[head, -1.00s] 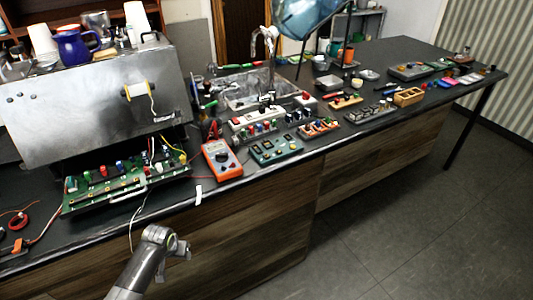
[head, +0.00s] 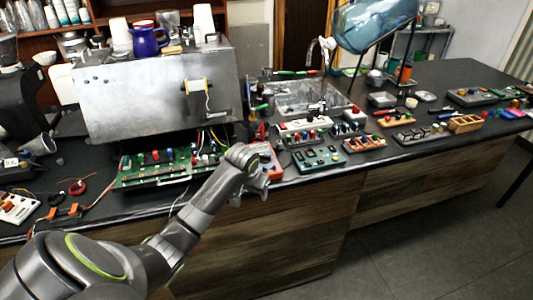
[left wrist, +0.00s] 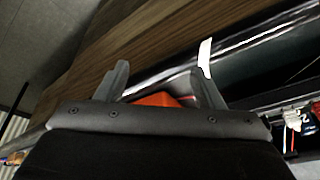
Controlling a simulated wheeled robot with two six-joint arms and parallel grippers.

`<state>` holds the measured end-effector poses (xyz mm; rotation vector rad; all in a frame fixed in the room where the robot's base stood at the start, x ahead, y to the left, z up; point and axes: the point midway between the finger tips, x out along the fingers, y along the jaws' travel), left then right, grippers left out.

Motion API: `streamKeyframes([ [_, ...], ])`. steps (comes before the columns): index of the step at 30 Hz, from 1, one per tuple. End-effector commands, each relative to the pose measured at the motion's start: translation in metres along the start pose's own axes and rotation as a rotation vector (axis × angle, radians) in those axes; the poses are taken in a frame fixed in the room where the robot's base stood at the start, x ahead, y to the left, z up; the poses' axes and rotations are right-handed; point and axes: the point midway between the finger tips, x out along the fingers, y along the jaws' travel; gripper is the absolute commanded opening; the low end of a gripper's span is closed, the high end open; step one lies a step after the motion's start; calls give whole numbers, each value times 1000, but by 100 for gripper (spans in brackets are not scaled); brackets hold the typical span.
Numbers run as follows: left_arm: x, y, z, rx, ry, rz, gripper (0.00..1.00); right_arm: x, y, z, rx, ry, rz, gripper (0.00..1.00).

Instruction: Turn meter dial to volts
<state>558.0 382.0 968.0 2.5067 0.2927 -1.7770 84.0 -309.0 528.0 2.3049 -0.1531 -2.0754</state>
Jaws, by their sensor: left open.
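The orange multimeter (head: 273,166) lies near the front edge of the bench, right of the open machine. My left wrist and gripper (head: 262,180) cover much of it in the head view, so its dial is hidden. In the left wrist view an orange part of the meter (left wrist: 158,100) shows between the two fingers. My left gripper (left wrist: 160,76) is open with nothing between its tips. I cannot tell whether it touches the meter. My right gripper is not in view.
A green circuit board (head: 168,166) sits left of the meter, below the metal machine (head: 150,95). A teal device (head: 318,158) lies right of the meter. Several small part racks and a sink (head: 305,97) are farther back. Free floor lies at the lower right.

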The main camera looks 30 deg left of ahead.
Motion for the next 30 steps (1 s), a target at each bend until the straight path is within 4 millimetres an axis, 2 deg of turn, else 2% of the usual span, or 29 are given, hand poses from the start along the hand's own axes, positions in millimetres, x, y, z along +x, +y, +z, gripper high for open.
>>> streamKeyframes([
  [8,-49,-10,-64,-50,22,-2,62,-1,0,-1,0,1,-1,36],
  [13,-102,-20,-114,-104,39,3,62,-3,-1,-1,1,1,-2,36],
  [15,-121,-23,-128,-124,44,6,62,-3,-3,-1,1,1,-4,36],
  [18,-137,-26,-140,-142,44,10,62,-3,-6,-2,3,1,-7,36],
  [23,-140,-27,-145,-153,41,13,62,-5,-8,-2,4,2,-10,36],
  [26,-128,-27,-145,-151,40,15,62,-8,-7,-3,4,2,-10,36],
  [30,-101,-26,-146,-152,37,15,62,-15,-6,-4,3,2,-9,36],
])
